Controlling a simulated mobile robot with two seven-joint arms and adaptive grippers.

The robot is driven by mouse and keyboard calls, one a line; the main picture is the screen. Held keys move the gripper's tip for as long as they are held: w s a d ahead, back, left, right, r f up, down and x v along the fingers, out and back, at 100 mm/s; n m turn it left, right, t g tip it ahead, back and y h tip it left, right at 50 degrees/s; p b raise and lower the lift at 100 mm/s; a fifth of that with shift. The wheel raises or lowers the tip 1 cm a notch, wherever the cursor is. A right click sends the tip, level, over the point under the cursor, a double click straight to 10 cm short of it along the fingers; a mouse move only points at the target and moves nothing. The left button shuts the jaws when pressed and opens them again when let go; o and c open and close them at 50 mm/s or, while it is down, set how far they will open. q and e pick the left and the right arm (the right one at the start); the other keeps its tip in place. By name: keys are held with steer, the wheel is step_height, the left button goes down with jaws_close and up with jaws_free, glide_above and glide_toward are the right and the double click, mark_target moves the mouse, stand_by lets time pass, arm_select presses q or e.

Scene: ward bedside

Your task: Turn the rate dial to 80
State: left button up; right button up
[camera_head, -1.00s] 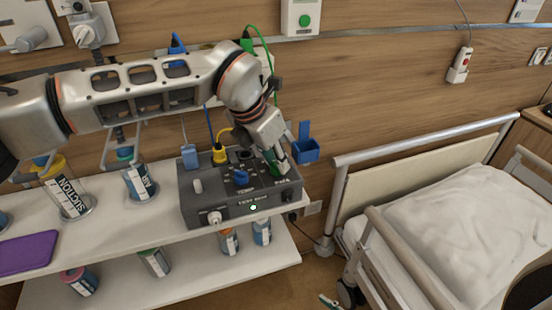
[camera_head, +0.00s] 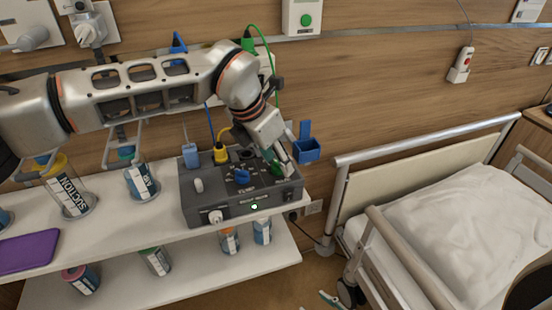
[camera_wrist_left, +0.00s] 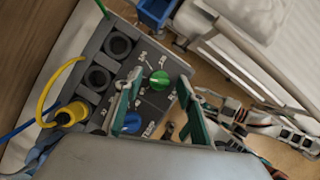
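The grey control box (camera_head: 236,208) stands on the upper white shelf. Its green dial (camera_wrist_left: 158,80) has a pale pointer and printed marks around it, too small to read. In the head view the green dial (camera_head: 276,168) is partly hidden by my left gripper (camera_head: 283,164). In the left wrist view my left gripper (camera_wrist_left: 160,97) is open, with one teal finger on each side of the dial's line; contact cannot be told. A blue dial (camera_head: 242,177), labelled TEMP, sits beside the green one. A small teal piece at the head view's bottom edge may be my right gripper (camera_head: 331,299); its fingers are unclear.
A blue holder (camera_head: 306,148) is on the wall right of the box. Labelled canisters stand left; the bed (camera_head: 460,220) is right.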

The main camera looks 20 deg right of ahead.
arm_select(q)
steer(key=v, duration=1.2)
steer(key=shift+s, duration=0.1)
